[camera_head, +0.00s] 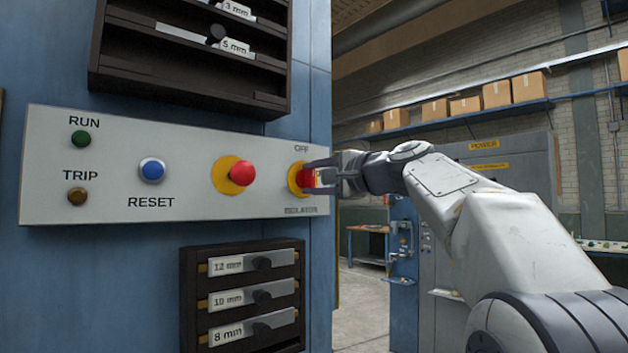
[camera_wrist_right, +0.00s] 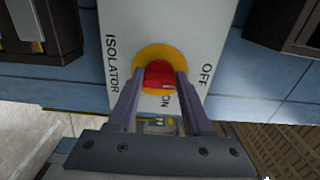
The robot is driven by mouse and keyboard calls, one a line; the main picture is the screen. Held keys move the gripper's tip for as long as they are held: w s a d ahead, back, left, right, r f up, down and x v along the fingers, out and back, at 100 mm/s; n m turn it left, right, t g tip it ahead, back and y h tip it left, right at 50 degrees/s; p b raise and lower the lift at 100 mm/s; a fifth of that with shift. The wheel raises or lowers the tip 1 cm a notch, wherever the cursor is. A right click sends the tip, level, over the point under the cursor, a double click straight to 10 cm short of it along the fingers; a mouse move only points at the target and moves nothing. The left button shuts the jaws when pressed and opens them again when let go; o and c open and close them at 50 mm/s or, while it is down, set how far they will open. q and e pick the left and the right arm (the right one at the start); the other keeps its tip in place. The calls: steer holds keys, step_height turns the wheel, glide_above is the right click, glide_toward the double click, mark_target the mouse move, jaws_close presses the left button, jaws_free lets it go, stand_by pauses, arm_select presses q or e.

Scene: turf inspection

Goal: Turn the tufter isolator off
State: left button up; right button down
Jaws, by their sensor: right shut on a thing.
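The isolator's red handle (camera_head: 306,178) sits on a yellow disc (camera_head: 293,181) at the right end of the pale panel (camera_head: 120,205). OFF is printed above it, and its name is below. In the right wrist view, the red handle (camera_wrist_right: 159,74) shows a small pale mark on its side near the word ON. My right gripper (camera_head: 313,178) reaches in from the right and is shut on the handle. In the right wrist view, its fingers (camera_wrist_right: 156,82) lie on both sides of the handle. My left gripper is not in view.
A red mushroom button (camera_head: 242,173) on a yellow disc is left of the isolator. A blue RESET button (camera_head: 152,170) and RUN and TRIP lamps are farther left. Dark racks stand above (camera_head: 130,80) and below (camera_head: 190,300) the panel. Open floor lies beyond the cabinet's right edge.

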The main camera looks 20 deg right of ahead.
steer(key=shift+c, duration=1.6)
jaws_free()
steer(key=b+v, duration=0.2)
steer(key=v, duration=0.8)
steer(key=shift+s+b, duration=0.2)
steer(key=shift+b, duration=0.2)
